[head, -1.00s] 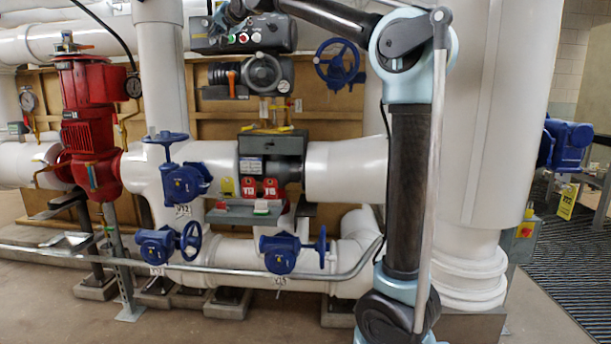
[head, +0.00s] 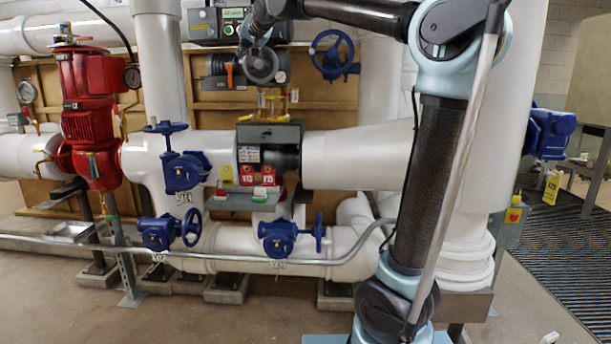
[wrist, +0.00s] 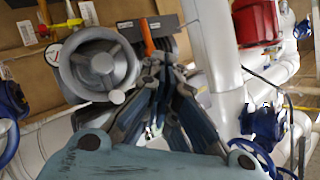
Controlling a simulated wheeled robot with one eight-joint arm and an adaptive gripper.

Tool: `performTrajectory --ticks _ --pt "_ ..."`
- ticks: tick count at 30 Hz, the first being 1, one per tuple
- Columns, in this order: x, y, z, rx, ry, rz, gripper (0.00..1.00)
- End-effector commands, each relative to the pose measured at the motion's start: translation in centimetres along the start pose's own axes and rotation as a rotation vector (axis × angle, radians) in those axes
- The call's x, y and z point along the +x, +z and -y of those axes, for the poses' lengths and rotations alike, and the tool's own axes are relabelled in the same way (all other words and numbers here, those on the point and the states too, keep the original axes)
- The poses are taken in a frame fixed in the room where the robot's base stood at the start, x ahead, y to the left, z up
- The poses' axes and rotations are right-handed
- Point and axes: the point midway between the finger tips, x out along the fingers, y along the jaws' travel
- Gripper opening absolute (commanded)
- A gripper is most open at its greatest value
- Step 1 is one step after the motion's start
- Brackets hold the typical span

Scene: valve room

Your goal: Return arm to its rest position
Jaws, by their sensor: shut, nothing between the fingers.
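My arm runs from its upright column at the right of the head view up to the elbow, then left along the top. My gripper (wrist: 165,90) is shut and empty in the wrist view, its dark fingers drawn together. It points toward the wall equipment. A grey handwheel (wrist: 98,66) is just left of the fingers in the wrist view, and an orange lever (wrist: 146,36) is above them. In the head view the same grey handwheel (head: 261,66) sits below my wrist. Whether the fingers touch anything is unclear.
A red valve actuator (head: 88,120) stands at the left. Several blue handwheel valves, one (head: 334,55) high on the wall, line the white pipes (head: 350,158). A metal rail (head: 190,257) crosses in front; the floor ahead is clear.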

Motion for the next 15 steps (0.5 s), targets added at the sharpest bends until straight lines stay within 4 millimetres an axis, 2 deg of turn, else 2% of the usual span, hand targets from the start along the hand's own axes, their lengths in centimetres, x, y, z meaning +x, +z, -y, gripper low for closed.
performTrajectory --ticks 1,8,15 --pt "-0.7 0.9 -2.4 -0.007 0.034 0.013 0.0" --pt "-4.8 7.1 -14.1 -0.054 0.208 0.117 0.0" --pt "-10.3 15.7 -25.1 -0.088 0.364 0.252 0.0"
